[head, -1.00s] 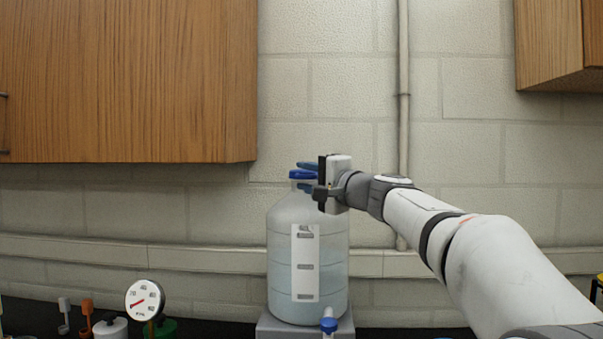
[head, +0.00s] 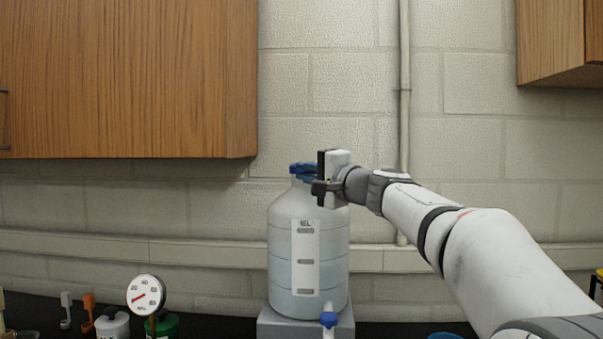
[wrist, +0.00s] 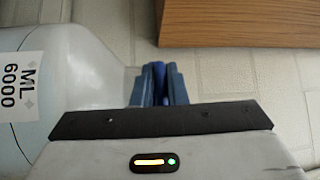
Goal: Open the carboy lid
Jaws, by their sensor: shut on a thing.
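The carboy (head: 280,235) is a translucent white bottle with pale blue liquid and a white ML label, standing upright. It also shows at the left of the wrist view (wrist: 88,72), lying sideways in that picture. Its blue lid (head: 297,167) is at the top of the neck, partly hidden by my fingers. In the wrist view, the darker blue lid (wrist: 158,75) lies between my two blue fingers. My gripper (head: 306,172) comes from the right and is shut on the lid. The lid appears seated on the neck.
The carboy stands on a grey block (head: 275,323), with a blue-capped spigot (head: 328,320) at its lower front. A wooden cabinet (head: 130,80) hangs at upper left, another (head: 560,40) at upper right. A gauge (head: 146,294) and small bottles stand lower left. A pipe (head: 404,110) runs down the wall.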

